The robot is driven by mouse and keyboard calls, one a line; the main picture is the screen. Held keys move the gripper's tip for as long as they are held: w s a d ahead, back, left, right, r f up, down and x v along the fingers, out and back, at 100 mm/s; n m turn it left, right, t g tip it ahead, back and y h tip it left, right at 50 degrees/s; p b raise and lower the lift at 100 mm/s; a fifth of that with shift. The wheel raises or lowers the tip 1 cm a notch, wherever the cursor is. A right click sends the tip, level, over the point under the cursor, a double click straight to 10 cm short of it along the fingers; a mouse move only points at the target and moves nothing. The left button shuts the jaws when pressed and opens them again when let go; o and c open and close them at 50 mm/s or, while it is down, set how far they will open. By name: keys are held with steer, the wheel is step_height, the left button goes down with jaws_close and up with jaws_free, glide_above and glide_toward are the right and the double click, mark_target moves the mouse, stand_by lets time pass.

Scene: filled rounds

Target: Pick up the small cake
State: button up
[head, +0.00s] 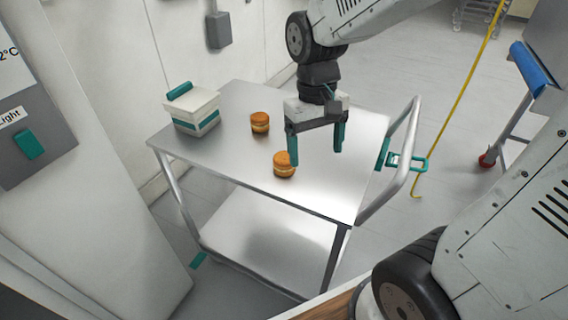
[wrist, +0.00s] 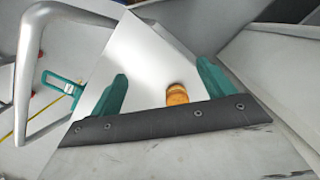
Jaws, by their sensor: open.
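Two small orange-brown layered cakes stand on the metal cart's top. The front cake (head: 284,164) is near the middle of the top; the back cake (head: 260,122) is farther left and back. My gripper (head: 315,156) is open and empty, its green fingers pointing down above the top, right of the front cake. The left finger overlaps the front cake's upper right edge in the head view; I cannot tell whether they touch. In the wrist view a single cake (wrist: 177,94) shows between the fingers of my gripper (wrist: 162,70), nearer the right one; its lower part is hidden.
The cart top (head: 230,155) is bare around the cakes. A white box with green trim (head: 194,112) stands at its left back corner. The cart's handle (head: 404,160) rises at the right end. A grey cabinet stands at left, and a yellow cable (head: 463,95) hangs at right.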

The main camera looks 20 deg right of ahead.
glide_above(284, 156)
steer(key=s, duration=0.5)
step_height(284, 156, down, 6)
steer(key=shift+m+t, duration=0.4)
steer(key=shift+t, duration=0.4)
steer(key=w, duration=0.5)
steer(key=shift+w+a+f, duration=0.15)
steer(key=shift+f, duration=0.25)
steer(key=f, duration=0.7)
steer(key=shift+s+f, duration=0.2)
steer(key=shift+s, duration=0.05)
steer(key=c, duration=0.8)
